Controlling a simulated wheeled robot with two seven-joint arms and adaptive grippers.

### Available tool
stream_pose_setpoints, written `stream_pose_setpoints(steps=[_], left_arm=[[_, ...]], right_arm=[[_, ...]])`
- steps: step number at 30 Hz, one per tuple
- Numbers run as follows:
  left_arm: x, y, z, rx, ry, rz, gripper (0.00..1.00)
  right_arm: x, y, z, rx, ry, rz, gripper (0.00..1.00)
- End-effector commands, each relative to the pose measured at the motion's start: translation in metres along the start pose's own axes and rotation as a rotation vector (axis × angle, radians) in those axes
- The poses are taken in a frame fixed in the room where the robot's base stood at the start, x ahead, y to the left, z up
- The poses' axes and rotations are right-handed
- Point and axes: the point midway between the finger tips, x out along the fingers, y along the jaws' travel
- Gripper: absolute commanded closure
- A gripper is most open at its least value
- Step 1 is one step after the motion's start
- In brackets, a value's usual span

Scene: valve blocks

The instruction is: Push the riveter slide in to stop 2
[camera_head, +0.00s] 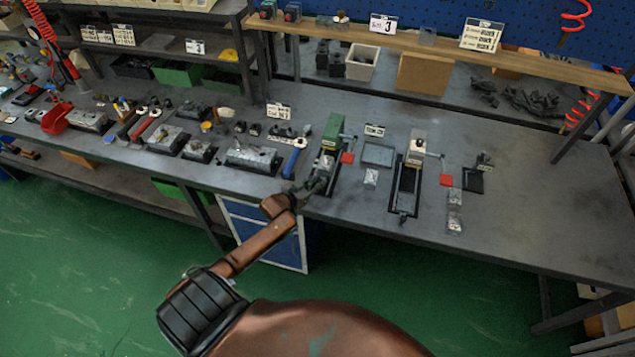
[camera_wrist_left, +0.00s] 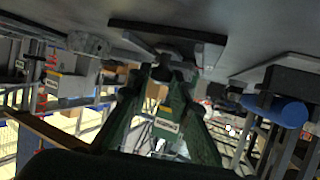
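A green bench device (camera_head: 331,132) with a pale label and a dark slide base in front stands near the table's front edge; I take it as the riveter. Its green body (camera_wrist_left: 165,112) shows in the left wrist view, which is upside down. My left gripper (camera_head: 318,184) is at the front end of this base, over the slide area. It hides the slide's front part, and I cannot tell whether it touches. Its fingers are too small and dark to read. The stop marks cannot be made out. My right gripper is not in view.
A second device with a beige block (camera_head: 416,145) and long black base stands to the right. The table's right end is clear.

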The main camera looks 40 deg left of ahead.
Motion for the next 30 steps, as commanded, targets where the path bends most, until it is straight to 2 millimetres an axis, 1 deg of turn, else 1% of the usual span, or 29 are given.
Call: stream_pose_setpoints(steps=[1,7,20,23,26,27,29,30], left_arm=[[0.000,0.000,0.000,0.000,0.000,0.000,0.86],[0.000,0.000,0.000,0.000,0.000,0.000,1.00],[0.000,-0.001,0.000,0.000,0.000,0.000,1.00],[0.007,-0.003,-0.002,0.002,0.000,0.000,1.00],[0.020,-0.009,-0.007,0.002,0.002,0.000,1.00],[0.027,-0.013,-0.010,0.002,0.002,-0.002,1.00],[0.033,-0.023,-0.012,-0.001,0.001,-0.009,1.00],[0.035,-0.032,-0.013,-0.004,0.000,-0.018,1.00]], right_arm=[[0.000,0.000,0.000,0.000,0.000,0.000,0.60],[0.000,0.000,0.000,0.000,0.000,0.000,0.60],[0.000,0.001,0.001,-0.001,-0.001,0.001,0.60],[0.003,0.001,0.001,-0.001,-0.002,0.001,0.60],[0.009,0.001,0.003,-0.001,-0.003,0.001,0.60],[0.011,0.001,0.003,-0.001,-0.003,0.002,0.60],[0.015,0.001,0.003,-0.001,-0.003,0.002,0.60],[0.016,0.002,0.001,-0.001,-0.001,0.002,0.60]])
